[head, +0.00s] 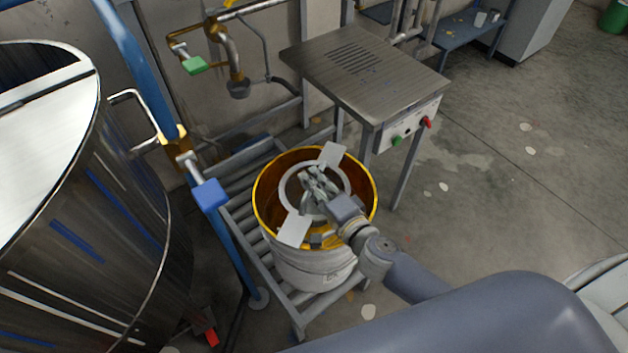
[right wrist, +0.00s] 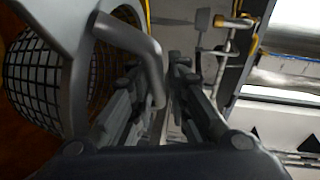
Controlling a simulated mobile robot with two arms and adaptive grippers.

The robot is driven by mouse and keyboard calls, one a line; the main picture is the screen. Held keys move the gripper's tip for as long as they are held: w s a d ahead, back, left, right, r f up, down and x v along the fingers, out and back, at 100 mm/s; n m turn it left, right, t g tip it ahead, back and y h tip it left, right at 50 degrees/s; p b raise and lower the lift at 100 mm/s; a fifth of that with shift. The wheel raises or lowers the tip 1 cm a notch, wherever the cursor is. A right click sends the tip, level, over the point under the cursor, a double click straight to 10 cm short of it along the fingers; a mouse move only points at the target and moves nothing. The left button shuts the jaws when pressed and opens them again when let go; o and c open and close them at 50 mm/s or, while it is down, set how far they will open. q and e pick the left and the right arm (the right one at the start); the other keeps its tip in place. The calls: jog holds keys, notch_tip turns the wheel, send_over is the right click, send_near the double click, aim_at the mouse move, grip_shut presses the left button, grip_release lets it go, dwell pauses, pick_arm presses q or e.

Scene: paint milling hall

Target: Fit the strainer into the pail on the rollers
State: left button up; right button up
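The pail (head: 316,268) stands on the roller track (head: 228,204); it is white outside with a gold rim and inside. The strainer (head: 287,203) has a pale ring and two flat tabs, and lies over or in the pail's mouth. Its tabs reach across opposite sides of the rim; I cannot tell whether they touch it. My right gripper (head: 312,180) is above the ring's middle. In the right wrist view, the fingers (right wrist: 166,90) are close together around the strainer's bent grey handle (right wrist: 135,40). The strainer's dark mesh (right wrist: 35,82) shows against the gold inside. My left gripper is out of view.
A large steel tank (head: 95,220) stands at left. A blue upright pipe (head: 150,75) with a blue-handled valve (head: 208,195) rises close to the pail's left. A steel table (head: 365,70) with knobs stands behind. The floor at right (head: 490,200) is mostly clear.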

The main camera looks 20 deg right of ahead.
jog(key=shift+o, duration=1)
jog(key=shift+s, duration=0.1)
jog(key=v, duration=1.2)
jog(key=shift+d, duration=0.1)
